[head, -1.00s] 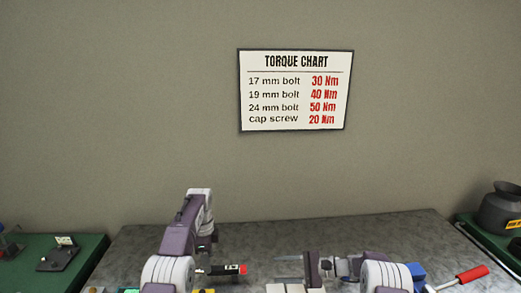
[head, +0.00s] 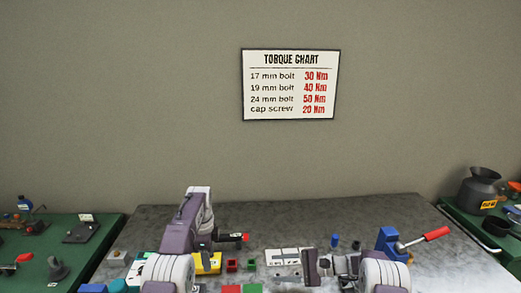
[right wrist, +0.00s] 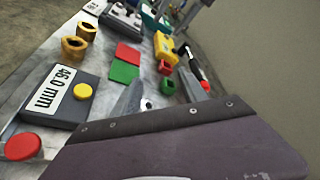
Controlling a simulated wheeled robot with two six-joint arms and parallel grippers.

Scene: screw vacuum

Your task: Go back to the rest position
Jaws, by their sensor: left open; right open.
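My left gripper (head: 206,248) hangs at the end of the left arm, left of centre in the head view; it is small and dark there, with its fingers hardly visible. My right gripper (head: 292,267) points left over the middle of the table in the head view. In the right wrist view my right gripper (right wrist: 160,75) shows two grey fingers spread apart, with nothing held between them. The grey table (head: 330,210) lies below both arms.
A blue device (head: 391,243) with a red-handled lever stands at the right. A black-and-red tool (head: 231,237) is near my left gripper.

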